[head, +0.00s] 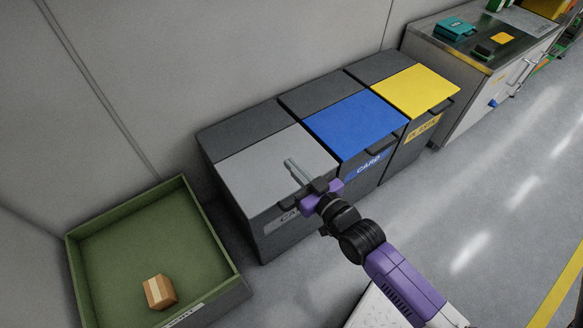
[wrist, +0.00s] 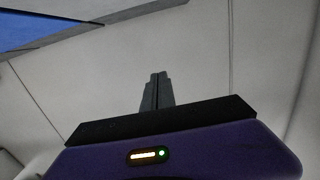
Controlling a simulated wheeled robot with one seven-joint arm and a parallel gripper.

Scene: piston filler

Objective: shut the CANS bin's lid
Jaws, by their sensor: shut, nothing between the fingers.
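The CANS bin (head: 262,240) is the left one of three dark bins, its label (head: 288,216) partly hidden by my gripper. Its light grey lid (head: 255,165) lies down over the front part of the top and looks level with the blue and yellow lids beside it. My gripper (head: 291,165) is shut and empty, its fingers over the right front part of the grey lid. I cannot tell whether they touch it. In the wrist view the shut fingers (wrist: 157,80) point toward the pale wall.
The blue lid (head: 355,124) and yellow lid (head: 416,90) lie flat to the right. A green open crate (head: 120,225) with a cardboard box (head: 159,292) stands at the left. A metal-topped workbench (head: 470,55) is at the far right. The floor in front is clear.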

